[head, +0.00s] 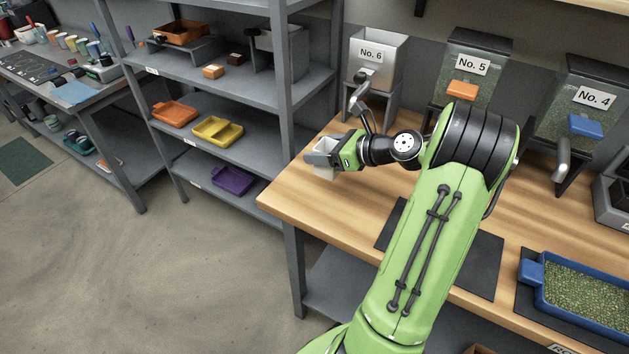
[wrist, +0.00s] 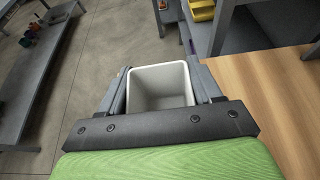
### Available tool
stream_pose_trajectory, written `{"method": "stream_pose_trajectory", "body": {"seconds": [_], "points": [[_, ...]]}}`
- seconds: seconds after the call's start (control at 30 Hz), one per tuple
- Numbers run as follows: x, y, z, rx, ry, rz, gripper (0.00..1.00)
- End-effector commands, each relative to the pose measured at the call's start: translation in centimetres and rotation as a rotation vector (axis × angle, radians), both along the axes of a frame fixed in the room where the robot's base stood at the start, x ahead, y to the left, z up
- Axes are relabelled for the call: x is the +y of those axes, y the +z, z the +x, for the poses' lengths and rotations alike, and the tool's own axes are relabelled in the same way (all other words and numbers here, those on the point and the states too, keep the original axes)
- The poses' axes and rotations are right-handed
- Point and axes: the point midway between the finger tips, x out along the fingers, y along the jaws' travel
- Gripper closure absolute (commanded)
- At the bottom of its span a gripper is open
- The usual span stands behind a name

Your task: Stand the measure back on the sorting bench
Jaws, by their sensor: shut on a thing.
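The measure (wrist: 160,86) is a white, square, open-topped cup; its inside looks empty in the wrist view. My gripper (head: 322,160) is shut on it, one finger on each side. In the wrist view the bench top (wrist: 265,95) is to the right of the gripper and the floor is to the left. I cannot tell whether the measure touches anything below. I cannot tell from these views which bench is the sorting bench.
Hoppers No. 6 (head: 375,65), No. 5 (head: 470,75) and No. 4 (head: 592,110) stand along the bench's back. A dark mat (head: 480,262) and a blue tray of green beans (head: 540,295) lie at the front. Grey shelves (head: 205,130) with coloured trays stand left. Another bench (head: 95,95) is far left.

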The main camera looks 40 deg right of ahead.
Motion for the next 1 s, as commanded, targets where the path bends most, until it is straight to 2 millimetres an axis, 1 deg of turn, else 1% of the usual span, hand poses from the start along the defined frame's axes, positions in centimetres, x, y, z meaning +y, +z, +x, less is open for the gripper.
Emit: {"method": "stream_pose_trajectory", "body": {"seconds": [0.03,0.13,0.23,0.3,0.5,0.63,0.67,0.7,0.77,0.8,1.0], "points": [[0.1,-1.6,0.0,0.001,0.000,0.004,0.73],[0.1,-3.2,0.0,0.001,0.001,0.002,0.73],[0.1,-5.5,0.1,0.001,0.001,0.003,0.73],[0.1,-6.5,0.1,0.001,0.001,0.002,0.73],[0.1,-6.2,0.1,0.000,0.001,-0.001,0.73],[0.1,-6.5,0.0,0.001,0.001,0.002,0.73],[0.1,-6.5,0.0,0.000,0.002,0.001,0.33],[0.1,-6.5,0.0,0.000,0.001,0.000,0.27],[0.0,-6.5,0.0,0.000,0.001,0.000,0.18],[0.0,-6.5,0.0,0.000,0.001,0.000,0.12],[0.0,-6.5,0.0,0.000,0.001,-0.001,0.11]]}}
